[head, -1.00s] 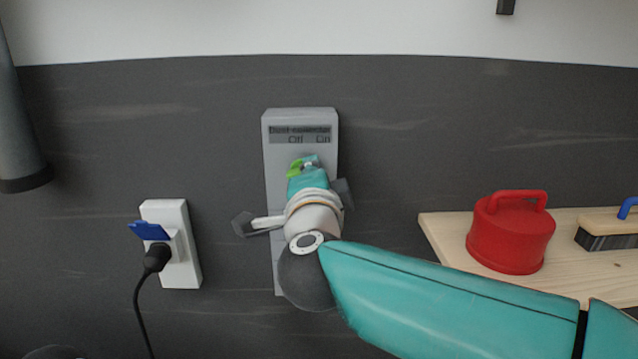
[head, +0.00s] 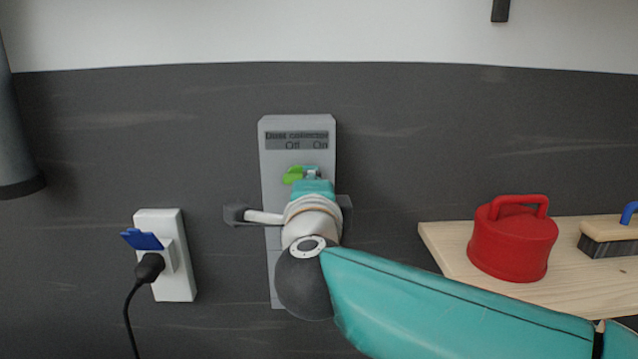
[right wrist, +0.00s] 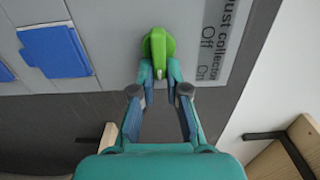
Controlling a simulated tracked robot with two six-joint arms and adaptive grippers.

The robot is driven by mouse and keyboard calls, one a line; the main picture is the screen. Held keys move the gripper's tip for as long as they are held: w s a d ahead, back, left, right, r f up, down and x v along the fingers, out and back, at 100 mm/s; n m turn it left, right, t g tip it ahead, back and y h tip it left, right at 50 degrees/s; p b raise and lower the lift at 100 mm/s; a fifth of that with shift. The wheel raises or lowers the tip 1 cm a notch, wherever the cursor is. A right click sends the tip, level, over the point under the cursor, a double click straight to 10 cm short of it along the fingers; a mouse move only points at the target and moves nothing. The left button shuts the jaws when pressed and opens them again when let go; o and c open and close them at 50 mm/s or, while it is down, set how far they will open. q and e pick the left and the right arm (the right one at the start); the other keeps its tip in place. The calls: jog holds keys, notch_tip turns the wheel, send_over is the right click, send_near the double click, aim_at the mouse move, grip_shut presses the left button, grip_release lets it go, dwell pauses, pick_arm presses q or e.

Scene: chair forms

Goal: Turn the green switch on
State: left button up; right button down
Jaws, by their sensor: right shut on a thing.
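The green switch (head: 293,175) sits on a tall grey panel (head: 271,165) on the dark wall, below a label reading "Dust collector", "Off" at left and "On" at right. In the head view its green end lies to the left, on the "Off" side. In the right wrist view the green switch (right wrist: 158,48) stands between my fingertips. My right gripper (right wrist: 160,78) is shut on it. In the head view my right gripper (head: 312,172) partly covers the switch and my wrist hides the panel's lower part. My left gripper is not in view.
A blue cover (right wrist: 55,50) is on the panel beside the switch in the right wrist view. A white outlet (head: 178,282) with a black plug (head: 150,267) and blue flap is at left. A wooden shelf (head: 450,240) at right holds a red lidded container (head: 512,245) and a brush (head: 607,240).

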jog(key=c, duration=1.2)
grip_release()
jog(key=shift+w+f, duration=0.1)
jog(key=shift+f, duration=0.05)
jog(key=s, duration=1.2)
jog(key=shift+w, duration=0.1)
